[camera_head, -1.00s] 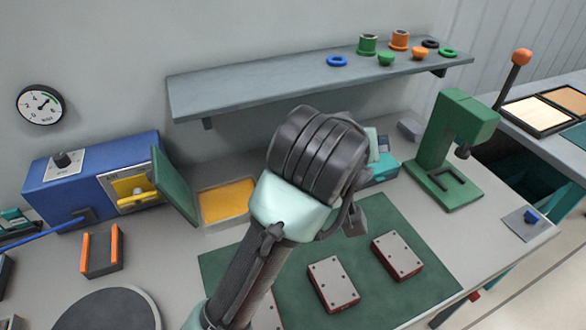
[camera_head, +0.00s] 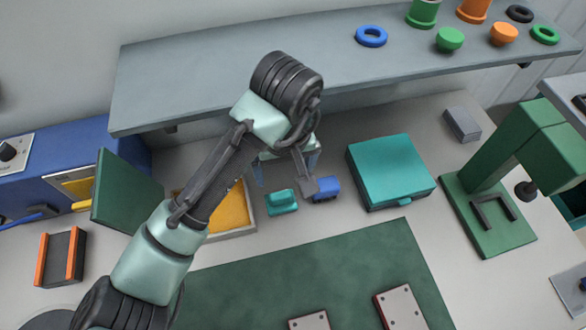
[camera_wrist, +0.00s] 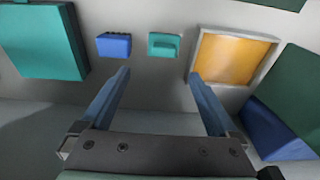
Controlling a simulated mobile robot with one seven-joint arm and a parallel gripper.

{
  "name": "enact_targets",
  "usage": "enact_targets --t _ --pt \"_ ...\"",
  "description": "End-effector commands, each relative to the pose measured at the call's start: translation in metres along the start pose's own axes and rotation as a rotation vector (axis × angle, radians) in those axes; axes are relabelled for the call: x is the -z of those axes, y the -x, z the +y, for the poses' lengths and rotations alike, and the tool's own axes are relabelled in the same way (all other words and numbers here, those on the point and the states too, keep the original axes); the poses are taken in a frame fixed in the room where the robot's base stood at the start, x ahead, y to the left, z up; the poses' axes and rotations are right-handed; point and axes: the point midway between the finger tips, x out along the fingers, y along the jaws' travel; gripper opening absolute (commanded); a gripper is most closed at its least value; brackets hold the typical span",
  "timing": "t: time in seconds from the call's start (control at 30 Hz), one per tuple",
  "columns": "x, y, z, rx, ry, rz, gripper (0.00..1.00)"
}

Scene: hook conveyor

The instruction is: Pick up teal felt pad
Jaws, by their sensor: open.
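A small teal block with a raised grip (camera_head: 281,202), which looks like the teal felt pad, lies on the grey bench. It also shows at the top middle of the wrist view (camera_wrist: 164,45). My gripper (camera_head: 286,176) is open and empty above the bench, at the wall side of the block. In the wrist view, the block lies ahead of the gap between the fingertips (camera_wrist: 159,74), apart from both fingers. A blue block (camera_head: 326,189) lies just right of the teal one in the head view, partly behind a dark part of my arm.
A larger teal lidded box (camera_head: 390,170) stands to the right. An open tray with an orange-yellow inside (camera_head: 232,212) and a green lid (camera_head: 126,192) are at left. The grey shelf (camera_head: 220,75) hangs behind my wrist. A green mat (camera_head: 330,265) lies in front.

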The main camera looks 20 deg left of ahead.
Motion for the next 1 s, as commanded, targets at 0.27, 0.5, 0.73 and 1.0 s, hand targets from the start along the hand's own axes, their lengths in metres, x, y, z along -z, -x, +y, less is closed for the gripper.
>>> enact_targets --t 0.27,0.5,0.73,1.0 --pt "0.000 -0.039 -0.001 0.002 0.001 -0.003 0.95" --pt "0.001 -0.073 -0.001 0.000 0.000 0.001 0.95" --pt "0.001 -0.091 -0.004 0.003 0.000 0.000 0.95" --pt "0.002 -0.126 -0.006 0.001 -0.002 0.001 0.95"
